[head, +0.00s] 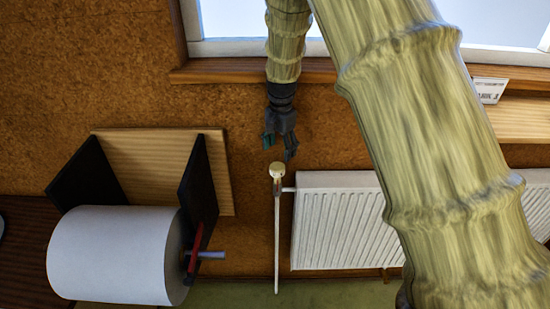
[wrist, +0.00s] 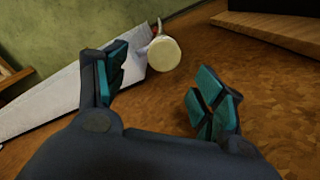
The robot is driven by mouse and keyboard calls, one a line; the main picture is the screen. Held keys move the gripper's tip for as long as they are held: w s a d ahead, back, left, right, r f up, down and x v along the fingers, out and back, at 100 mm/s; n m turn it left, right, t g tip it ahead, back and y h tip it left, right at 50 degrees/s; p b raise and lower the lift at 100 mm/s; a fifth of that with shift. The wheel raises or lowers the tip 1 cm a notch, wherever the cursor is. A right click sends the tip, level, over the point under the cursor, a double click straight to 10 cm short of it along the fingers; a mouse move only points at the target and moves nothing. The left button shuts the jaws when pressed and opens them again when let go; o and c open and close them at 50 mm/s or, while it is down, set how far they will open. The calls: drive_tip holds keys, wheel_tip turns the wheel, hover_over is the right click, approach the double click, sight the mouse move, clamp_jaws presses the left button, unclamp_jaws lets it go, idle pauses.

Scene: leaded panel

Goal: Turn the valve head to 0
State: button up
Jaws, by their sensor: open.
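The valve head (head: 277,170) is a small cream knob on top of a thin white pipe (head: 277,235), at the left end of the white radiator (head: 338,220). In the wrist view the valve head (wrist: 163,54) shows as a round cream disc beyond the fingers, nearer the left finger. No number or mark on it is readable. My gripper (head: 279,146) is open and empty, pointing down just above the valve head and apart from it. In the wrist view my gripper (wrist: 160,93) shows its two teal-padded fingers spread wide.
A large white paper roll (head: 115,255) hangs in a holder with dark side plates (head: 198,185) to the left. A wooden window sill (head: 225,70) runs above. A small white sign (head: 489,90) stands at the right. Bare brown wall lies around the valve.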

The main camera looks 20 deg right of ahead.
sight(278, 166)
drive_tip(key=shift+w+a+r, duration=0.25)
drive_tip(key=shift+w+r, duration=0.3)
drive_tip(key=shift+w, duration=0.05)
drive_tip(key=shift+s+f+p, duration=0.2)
drive_tip(key=shift+p, duration=0.1)
drive_tip(key=shift+s+d+f+p, duration=0.15)
drive_tip(key=shift+s+f+p, duration=0.35)
drive_tip(key=shift+f, duration=0.1)
drive_tip(key=f+p, duration=0.1)
drive_tip(key=f, duration=0.1)
drive_tip(key=w+f, duration=0.1)
drive_tip(key=f, duration=0.2)
drive_tip(key=shift+p, duration=0.35)
drive_tip(key=shift+s+f+p, duration=0.2)
drive_tip(key=shift+f+p, duration=0.15)
drive_tip(key=shift+f, duration=0.3)
drive_tip(key=shift+w+f+p, duration=0.25)
drive_tip(key=shift+f+p, duration=0.05)
drive_tip(key=shift+f, duration=0.8)
drive_tip(key=shift+s, duration=0.1)
